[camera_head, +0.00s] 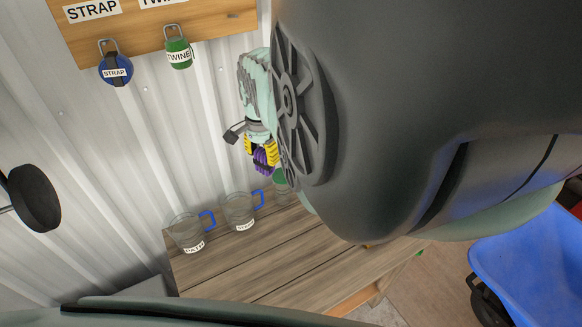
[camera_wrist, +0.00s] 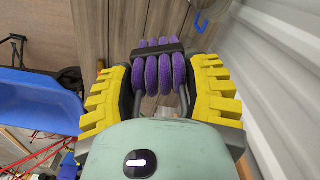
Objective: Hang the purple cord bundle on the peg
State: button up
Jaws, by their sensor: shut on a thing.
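The purple cord bundle (camera_wrist: 158,74) is between the yellow pads of my gripper (camera_wrist: 163,85) in the wrist view. A dark band wraps the cords. My gripper is shut on it. In the head view the purple bundle (camera_head: 264,160) shows small below my gripper (camera_head: 261,148), above the wooden bench. A wooden board (camera_head: 160,24) on the wall has metal hooks; a blue bundle labelled STRAP (camera_head: 115,69) and a green one labelled TWINE (camera_head: 179,54) hang from it.
On the wooden bench (camera_head: 245,262) stand clear mugs with blue handles, one at left (camera_head: 187,233) and one beside it (camera_head: 239,212). A green item (camera_head: 281,181) is partly hidden behind my arm. A blue wheelbarrow (camera_head: 530,255) stands at the right. Corrugated wall (camera_head: 120,140) is behind.

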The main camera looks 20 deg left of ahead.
aim_at(254, 150)
jog(key=shift+s+a+r, duration=0.15)
jog(key=shift+a+r, duration=0.35)
jog(key=shift+r, duration=0.05)
jog(key=shift+r+n, duration=0.2)
jog(key=shift+n, duration=0.1)
jog(key=shift+s+r+p, duration=0.15)
jog(key=shift+p, duration=0.15)
jog(key=shift+a+r, duration=0.35)
jog(key=shift+a+r+n, duration=0.15)
jog(key=shift+n, duration=0.15)
jog(key=shift+a+r+p, duration=0.1)
jog(key=shift+r+p, duration=0.05)
jog(key=shift+p, duration=0.15)
jog(key=shift+s+a+r+n+p, duration=0.15)
jog(key=shift+a+r+n+p, duration=0.1)
jog(key=shift+r, duration=0.2)
jog(key=shift+s+a+r+n+p, duration=0.15)
jog(key=shift+a+r+n, duration=0.1)
jog(key=shift+r, duration=0.15)
jog(key=shift+s+d+r, duration=0.1)
jog(key=shift+s+r, duration=0.15)
jog(key=shift+r, duration=0.45)
